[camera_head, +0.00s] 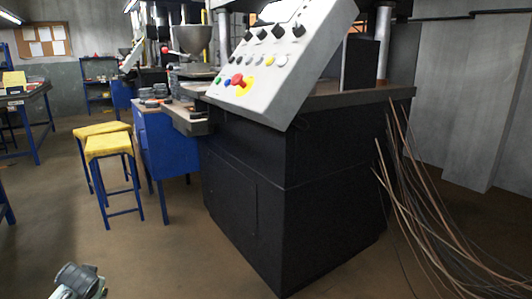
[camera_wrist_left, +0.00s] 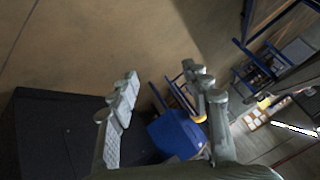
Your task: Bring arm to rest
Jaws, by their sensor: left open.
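My left gripper (camera_wrist_left: 165,88) is open in the left wrist view, with its two grey fingers apart and nothing between them. The floor and, farther off, blue furniture show past the fingers. In the head view, a grey piece of my left arm (camera_head: 80,280) shows at the bottom left, low over the brown floor and apart from the machine. The rest of that arm is out of the picture. My right arm and gripper are in neither view.
A black machine (camera_head: 290,215) with a tilted control panel (camera_head: 275,60) fills the middle. Loose wires (camera_head: 425,210) hang at its right. A blue cabinet (camera_head: 170,145) and yellow-topped stools (camera_head: 108,145) stand left. Small dark round pieces (camera_head: 152,92) lie on the cabinet. The front-left floor is clear.

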